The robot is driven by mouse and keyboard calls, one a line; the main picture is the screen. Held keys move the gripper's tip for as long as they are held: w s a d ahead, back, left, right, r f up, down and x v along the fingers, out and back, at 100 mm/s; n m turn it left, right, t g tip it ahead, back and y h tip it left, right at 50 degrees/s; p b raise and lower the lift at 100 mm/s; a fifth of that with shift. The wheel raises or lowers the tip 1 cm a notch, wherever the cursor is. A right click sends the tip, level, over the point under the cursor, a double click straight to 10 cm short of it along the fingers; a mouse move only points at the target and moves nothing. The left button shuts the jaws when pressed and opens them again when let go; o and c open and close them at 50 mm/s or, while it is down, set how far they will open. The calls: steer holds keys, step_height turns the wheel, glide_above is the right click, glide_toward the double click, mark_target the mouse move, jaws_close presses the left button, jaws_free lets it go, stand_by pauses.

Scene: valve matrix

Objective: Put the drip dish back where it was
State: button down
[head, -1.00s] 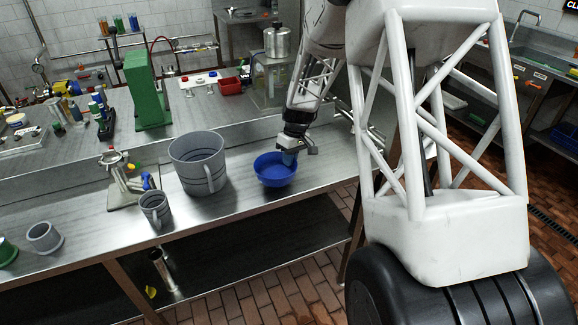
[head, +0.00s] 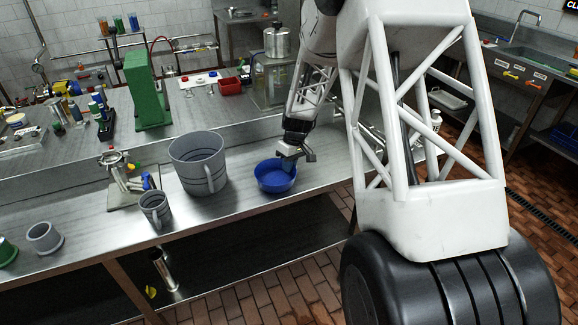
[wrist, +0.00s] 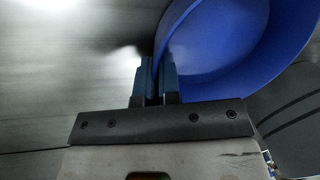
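The drip dish appears to be the round blue dish (head: 270,182) on or just above the front of the steel bench; I cannot tell whether its base touches. My gripper (head: 289,163) is at the dish's back right rim in the head view, pointing down. In the wrist view the two blue fingers (wrist: 155,75) are close together with the rim of the blue dish (wrist: 225,60) between them, one finger inside and one outside. The dish looks empty and about level. Its underside is hidden.
A large grey jug (head: 197,163) stands just left of the dish. A small grey mug (head: 155,209) and a metal stand (head: 126,185) are further left. The bench's front edge (head: 235,213) is close to the dish. A green press (head: 147,90) stands behind on the raised shelf.

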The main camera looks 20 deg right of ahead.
steer(key=shift+f, duration=0.1)
steer(key=c, duration=1.3)
jaws_free()
steer(key=v, duration=1.2)
